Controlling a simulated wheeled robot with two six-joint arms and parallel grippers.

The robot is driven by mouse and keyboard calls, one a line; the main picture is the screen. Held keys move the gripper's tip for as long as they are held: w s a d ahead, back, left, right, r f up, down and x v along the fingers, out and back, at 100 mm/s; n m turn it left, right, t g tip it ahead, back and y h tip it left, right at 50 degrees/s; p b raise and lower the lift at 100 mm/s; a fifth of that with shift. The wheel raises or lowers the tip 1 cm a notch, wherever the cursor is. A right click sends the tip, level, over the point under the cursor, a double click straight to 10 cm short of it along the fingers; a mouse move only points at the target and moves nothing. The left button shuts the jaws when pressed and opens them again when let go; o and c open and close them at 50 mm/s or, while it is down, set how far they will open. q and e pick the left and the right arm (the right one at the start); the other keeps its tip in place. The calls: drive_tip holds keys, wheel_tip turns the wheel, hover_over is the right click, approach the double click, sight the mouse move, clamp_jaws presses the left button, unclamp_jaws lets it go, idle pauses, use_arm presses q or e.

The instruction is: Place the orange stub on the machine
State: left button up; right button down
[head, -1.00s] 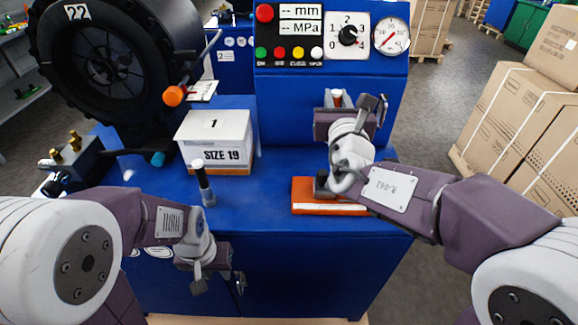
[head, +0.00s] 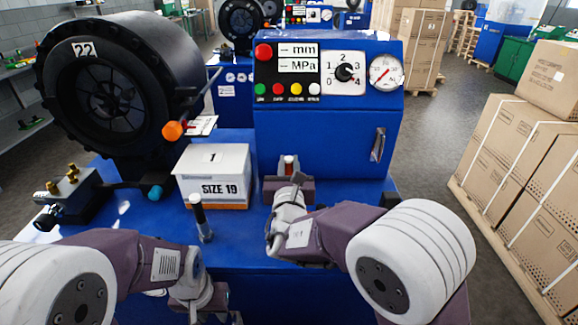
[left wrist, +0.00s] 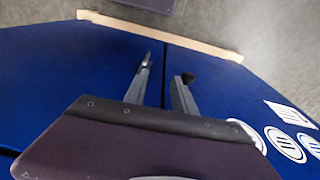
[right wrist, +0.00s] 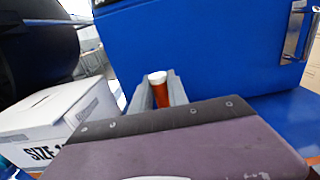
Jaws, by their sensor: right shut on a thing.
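The orange stub (right wrist: 160,92), with a white top, is upright between the fingers of my right gripper (right wrist: 158,98). In the head view my right gripper (head: 289,175) is shut on the stub (head: 289,162), in front of the blue control cabinet and right of the SIZE 19 box. The machine (head: 330,145) is blue, with a big black ring head (head: 150,85) at left and a flat blue top (head: 160,225). My left gripper (left wrist: 166,72) is open and empty, pointing down at the front of the machine.
The white SIZE 19 box (head: 213,180) also shows in the right wrist view (right wrist: 50,122). A brass-fitted block (head: 68,195) is at left. The cabinet has a metal handle (head: 378,145).

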drive_tip(key=shift+r, duration=0.1)
drive_tip(key=shift+f, duration=0.2)
drive_tip(key=c, duration=1.3)
unclamp_jaws()
drive_tip(key=shift+r, duration=0.1)
drive_tip(key=shift+r+p, duration=0.3)
drive_tip(key=s, duration=1.2)
drive_tip(key=shift+f+b, duration=0.2)
drive_tip(key=shift+b, duration=0.1)
